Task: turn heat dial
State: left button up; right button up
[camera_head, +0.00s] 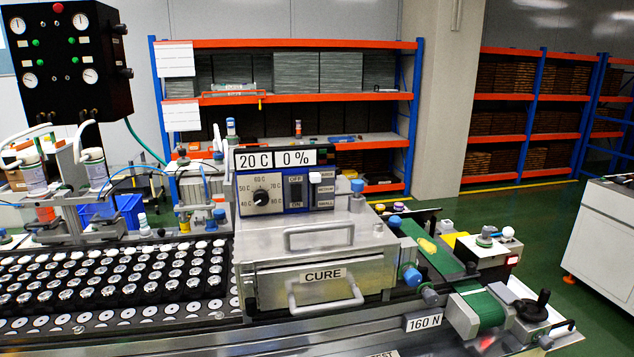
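The heat dial (260,196) is a round black knob on the front panel of the cure oven, at the middle of the head view. Temperature marks from 40 C up through 60 C and 70 C ring it. The display (275,158) above it reads 20 C and 0 %. The cure oven (262,286) is a silver box with a CURE label and two bar handles. Neither of my grippers is in view.
An OFF/ON switch (295,190) and a white slider (315,177) sit right of the dial. A tray of speaker parts (120,280) lies to the left. A green belt (430,247) runs at the right. Shelves stand behind.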

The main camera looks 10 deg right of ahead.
aim_at(260, 197)
jog(key=i+l+u, duration=0.1)
jog(key=l+u, duration=0.25)
jog(key=l, duration=0.3)
jog(key=l+u, duration=0.4)
jog(key=l, duration=0.3)
jog(key=l+u, duration=0.35)
jog(key=l, duration=0.3)
jog(key=k, duration=0.05)
